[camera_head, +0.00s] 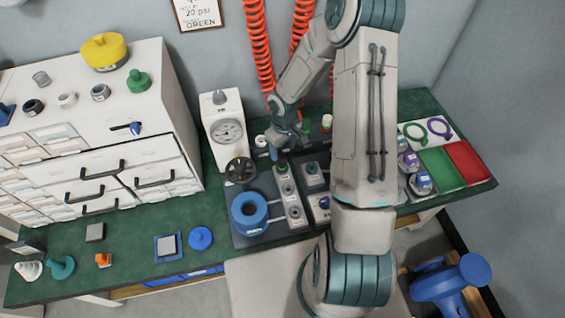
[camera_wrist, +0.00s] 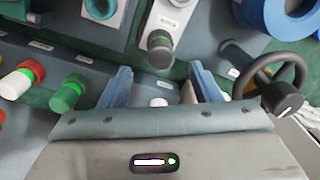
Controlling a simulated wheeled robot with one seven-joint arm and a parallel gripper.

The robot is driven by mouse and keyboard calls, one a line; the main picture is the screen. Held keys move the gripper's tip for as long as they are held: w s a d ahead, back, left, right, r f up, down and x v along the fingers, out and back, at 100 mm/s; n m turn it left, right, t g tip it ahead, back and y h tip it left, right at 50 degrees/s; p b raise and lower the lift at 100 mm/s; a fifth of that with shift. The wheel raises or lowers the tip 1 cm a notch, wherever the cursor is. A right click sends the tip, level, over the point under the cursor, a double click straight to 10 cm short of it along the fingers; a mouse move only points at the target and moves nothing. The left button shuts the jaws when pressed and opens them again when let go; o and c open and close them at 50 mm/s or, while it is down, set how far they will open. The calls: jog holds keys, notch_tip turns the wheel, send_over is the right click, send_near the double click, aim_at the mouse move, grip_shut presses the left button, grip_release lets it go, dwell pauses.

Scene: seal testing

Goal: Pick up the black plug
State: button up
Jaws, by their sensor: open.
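My gripper (camera_head: 277,150) is at the back of the bench, pointing down. In the wrist view, its blue fingers (camera_wrist: 160,88) are apart with nothing held between them. A dark, rounded plug (camera_wrist: 160,50), which looks like the black plug, stands on the end of a white labelled strip, beyond the fingertips and roughly in line with the gap. I see no contact with it. A small white piece (camera_wrist: 158,101) shows between the fingers, mostly hidden by my gripper. In the head view my arm hides part of this area.
A black handwheel (camera_wrist: 272,85) under a pressure gauge (camera_head: 229,130) stands close beside my gripper. Green-topped (camera_wrist: 66,95) and red-banded fittings (camera_wrist: 22,78) are on its other side. A blue ring (camera_head: 249,213) sits on the test panel. Orange coiled hoses (camera_head: 258,50) hang behind.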

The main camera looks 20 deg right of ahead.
aim_at(282, 158)
jog(key=shift+a+f+p, duration=0.15)
jog(key=shift+f+p, duration=0.3)
jog(key=shift+f, duration=2.65)
jog(key=c, duration=1.1)
